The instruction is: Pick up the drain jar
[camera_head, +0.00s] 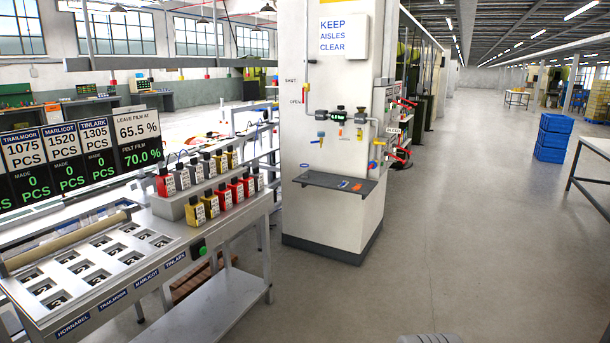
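I cannot pick out a drain jar for certain. The grey shelf (315,180) on the white column holds small blue and orange pieces, too small to name. Above it, a pipe run with dark fittings (338,116) and coloured handles is fixed to the column. Several small red and yellow bottles with dark caps (210,205) stand in rows on a stepped metal stand at the left. My gripper is not in view. A grey rounded piece shows at the bottom edge, probably part of me.
A metal bench (150,275) with a tray of numbered slots and a count display (75,160) fills the left. The white column (340,215) stands in the middle. Blue crates (553,140) and a table (598,145) are at the right. The aisle floor between is clear.

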